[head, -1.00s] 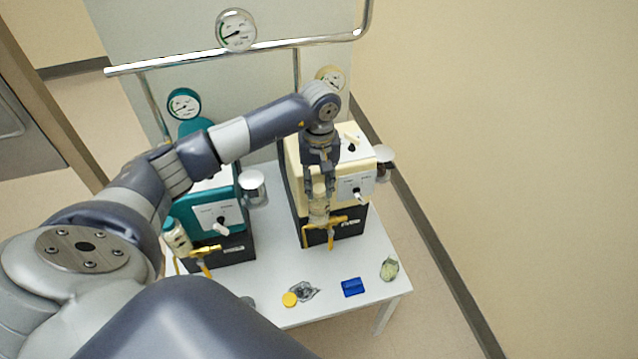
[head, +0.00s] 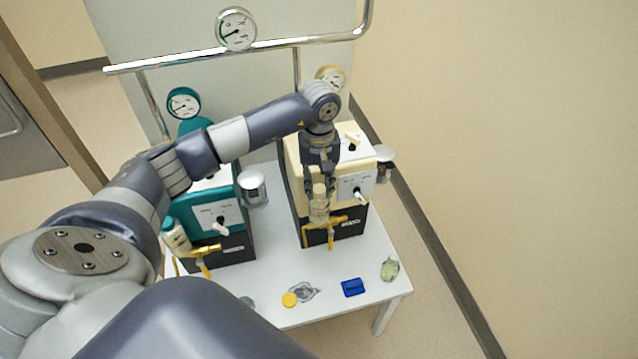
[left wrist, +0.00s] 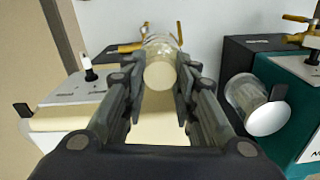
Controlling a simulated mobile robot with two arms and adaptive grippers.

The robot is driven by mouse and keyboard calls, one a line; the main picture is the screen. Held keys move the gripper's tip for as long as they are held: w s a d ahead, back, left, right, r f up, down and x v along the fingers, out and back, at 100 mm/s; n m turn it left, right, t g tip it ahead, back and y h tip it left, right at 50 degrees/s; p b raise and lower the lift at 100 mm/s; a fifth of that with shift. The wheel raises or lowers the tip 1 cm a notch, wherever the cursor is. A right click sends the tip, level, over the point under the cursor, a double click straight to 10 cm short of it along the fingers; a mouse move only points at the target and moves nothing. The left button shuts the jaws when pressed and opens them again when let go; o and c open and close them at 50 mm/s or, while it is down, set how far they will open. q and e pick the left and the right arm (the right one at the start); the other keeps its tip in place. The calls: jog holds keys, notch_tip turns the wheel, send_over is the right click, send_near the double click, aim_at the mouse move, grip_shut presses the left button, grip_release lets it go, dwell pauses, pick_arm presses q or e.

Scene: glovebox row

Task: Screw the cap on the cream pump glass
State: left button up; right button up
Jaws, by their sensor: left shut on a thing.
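The cream pump (head: 299,172) stands on the right of the table. Its clear glass (head: 319,210) is upright at the pump's front, above a yellow valve. My left gripper (head: 320,187) comes down on the glass from above. In the left wrist view my left gripper (left wrist: 159,84) is shut on the round cream cap (left wrist: 159,76), with a finger on each side. The glass (left wrist: 161,44) shows just beyond the cap, in line with it. Whether the thread is engaged is hidden. My right gripper is in neither view.
A teal pump (head: 203,212) with a teal-capped glass (head: 174,236) stands at left. A yellow disc (head: 289,299), a crumpled grey piece (head: 305,292), a blue block (head: 352,287) and a crumpled greenish thing (head: 389,269) lie along the front edge. A metal rail (head: 275,45) runs behind.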

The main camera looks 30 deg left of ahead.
pick_arm(q)
jog(key=shift+f, duration=0.15)
grip_shut()
jog(key=m+b, duration=0.6)
jog(key=m, duration=0.2)
jog(key=shift+f, duration=0.1)
jog(key=shift+r+m+b, duration=0.2)
jog(key=shift+m+b, duration=0.4)
jog(key=shift+m, duration=0.6)
jog(key=shift+o, duration=1.4)
grip_release()
jog(key=shift+o, duration=0.4)
jog(key=shift+r, duration=0.15)
jog(key=shift+w, duration=0.15)
